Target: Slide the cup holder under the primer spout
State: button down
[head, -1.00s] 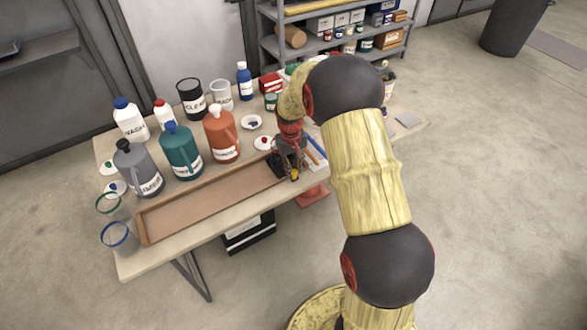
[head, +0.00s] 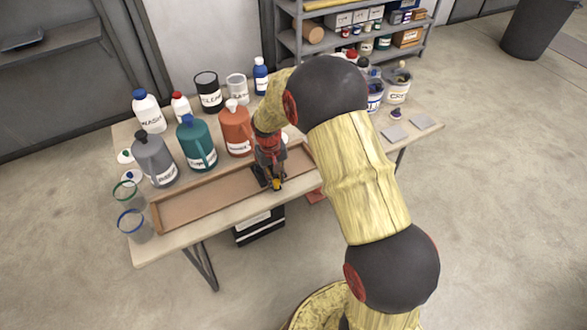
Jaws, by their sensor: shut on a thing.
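My gripper (head: 271,178) is over the right part of the long brown wooden tray (head: 205,202), pointing down. It is shut on a small dark piece with a yellow part (head: 277,184), which looks like the cup holder and sits in the tray. My fingers hide much of it. Three jugs stand behind the tray: a grey one (head: 155,160), a teal one (head: 197,150) and an orange one (head: 235,130). Their labels are too small to read surely, so I cannot tell which is primer. My gripper is in front of and right of the orange jug.
Two clear cups with a green rim (head: 128,192) and a blue rim (head: 133,223) stand at the table's left end. Bottles (head: 148,110) and cans (head: 208,92) stand behind the jugs. The tray is clear left of my gripper.

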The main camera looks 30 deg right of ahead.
jog(key=a+p, duration=0.1)
jog(key=a, duration=1.1)
jog(key=s+a+p, duration=0.1)
jog(key=a, duration=1.1)
jog(key=a+p, duration=0.1)
jog(key=a, duration=1.1)
jog(key=shift+s+a, duration=0.15)
jog(key=shift+a, duration=0.1)
jog(key=c, duration=1.7)
grip_release()
jog(key=shift+a, duration=0.1)
jog(key=shift+o, duration=0.2)
notch_tip(320, 180, up, 12)
jog(key=shift+a, duration=0.25)
